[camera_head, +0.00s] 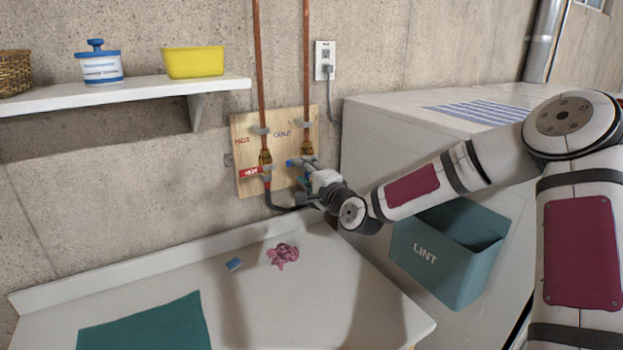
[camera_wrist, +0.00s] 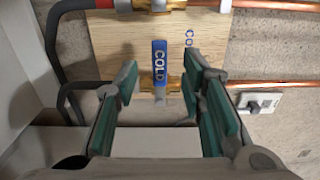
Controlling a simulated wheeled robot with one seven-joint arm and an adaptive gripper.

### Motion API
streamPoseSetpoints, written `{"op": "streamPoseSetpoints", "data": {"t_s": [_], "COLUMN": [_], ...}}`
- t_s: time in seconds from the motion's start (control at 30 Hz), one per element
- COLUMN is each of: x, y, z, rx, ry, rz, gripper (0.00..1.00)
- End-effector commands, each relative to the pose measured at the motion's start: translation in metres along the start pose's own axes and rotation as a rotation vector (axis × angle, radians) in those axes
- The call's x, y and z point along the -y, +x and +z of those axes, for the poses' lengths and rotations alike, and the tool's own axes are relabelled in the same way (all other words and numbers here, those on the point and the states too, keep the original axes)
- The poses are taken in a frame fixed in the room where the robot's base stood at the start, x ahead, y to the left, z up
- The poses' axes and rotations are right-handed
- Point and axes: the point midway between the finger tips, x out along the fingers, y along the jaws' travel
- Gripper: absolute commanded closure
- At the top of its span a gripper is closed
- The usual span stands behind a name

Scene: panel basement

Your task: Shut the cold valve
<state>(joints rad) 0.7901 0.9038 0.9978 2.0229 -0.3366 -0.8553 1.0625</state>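The cold valve's blue lever (camera_head: 292,162) is on the right-hand copper pipe on the wooden board. In the wrist view my gripper (camera_wrist: 162,70) is open, with one finger on each side of the lever and a visible gap on both sides. I cannot tell how deep the lever is between the fingertips. The brass valve body (camera_wrist: 160,84) shows between the fingers.
The hot valve's red lever (camera_head: 251,171) is close by on the left. A wall outlet (camera_head: 325,60) is above right. A white sink counter (camera_head: 180,260) is below, with a pink cloth (camera_head: 283,255) and blue sponge (camera_head: 233,264). A teal LINT bin (camera_head: 445,255) hangs under my arm.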

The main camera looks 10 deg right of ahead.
Motion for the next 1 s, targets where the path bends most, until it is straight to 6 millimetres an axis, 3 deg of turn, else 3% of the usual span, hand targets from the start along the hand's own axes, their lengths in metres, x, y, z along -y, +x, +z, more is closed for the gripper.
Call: {"op": "streamPoseSetpoints", "data": {"t_s": [0.1, 0.3, 0.73, 0.87, 1.0], "x": [0.000, 0.000, 0.000, -0.008, -0.027], "y": [-0.022, -0.041, -0.044, -0.046, -0.058], "z": [-0.001, -0.001, 0.000, 0.015, 0.039], "rx": [-0.001, -0.001, 0.000, 0.037, 0.108], "ry": [-0.001, 0.000, 0.000, -0.088, -0.295], "rz": [0.000, 0.000, -0.001, 0.066, 0.223], "gripper": [0.63, 0.63, 0.63, 0.63, 0.63]}}
